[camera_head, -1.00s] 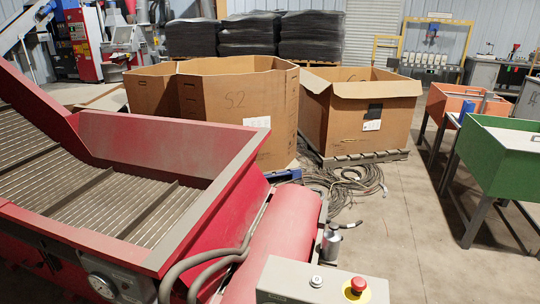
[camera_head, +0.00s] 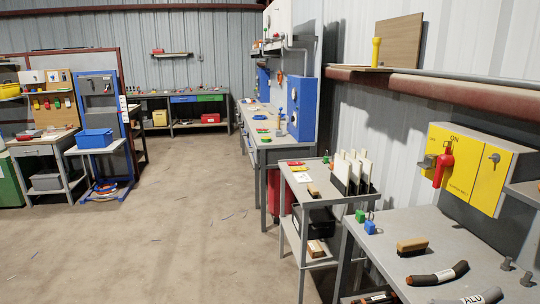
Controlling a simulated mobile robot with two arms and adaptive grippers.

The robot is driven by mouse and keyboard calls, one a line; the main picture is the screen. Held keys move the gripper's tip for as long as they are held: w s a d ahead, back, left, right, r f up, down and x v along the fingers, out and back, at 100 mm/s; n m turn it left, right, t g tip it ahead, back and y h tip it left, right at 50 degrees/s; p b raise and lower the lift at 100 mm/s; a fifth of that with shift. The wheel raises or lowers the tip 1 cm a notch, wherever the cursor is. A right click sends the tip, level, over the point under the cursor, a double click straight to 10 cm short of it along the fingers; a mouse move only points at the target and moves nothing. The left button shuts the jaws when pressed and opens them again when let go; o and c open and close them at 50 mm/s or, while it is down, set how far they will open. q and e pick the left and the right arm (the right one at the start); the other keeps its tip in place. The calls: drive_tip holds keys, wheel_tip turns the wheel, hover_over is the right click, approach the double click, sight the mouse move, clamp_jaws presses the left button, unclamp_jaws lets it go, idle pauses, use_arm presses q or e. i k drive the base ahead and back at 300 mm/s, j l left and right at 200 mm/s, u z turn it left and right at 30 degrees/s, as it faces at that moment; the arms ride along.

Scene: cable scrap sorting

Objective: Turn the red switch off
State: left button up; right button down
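A red switch handle (camera_head: 443,166) is on the front of a yellow and grey switch box (camera_head: 470,170) at the right of the head view. The box is fixed by the wall above a grey table. The word ON is printed above the handle, and smaller lettering below is too small to read surely. The handle appears to point up and slightly right, with its thicker red part hanging lower; its exact setting is hard to tell. Neither of my grippers is in view.
A grey table (camera_head: 440,235) below the box holds a brush (camera_head: 412,246), cable pieces (camera_head: 438,275) and small green and blue blocks. A grey cart (camera_head: 318,185) stands left of it. Workbenches line the back. Open floor (camera_head: 170,240) lies at left and centre.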

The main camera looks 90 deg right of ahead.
sight(447, 160)
drive_tip(key=z, duration=4.3)
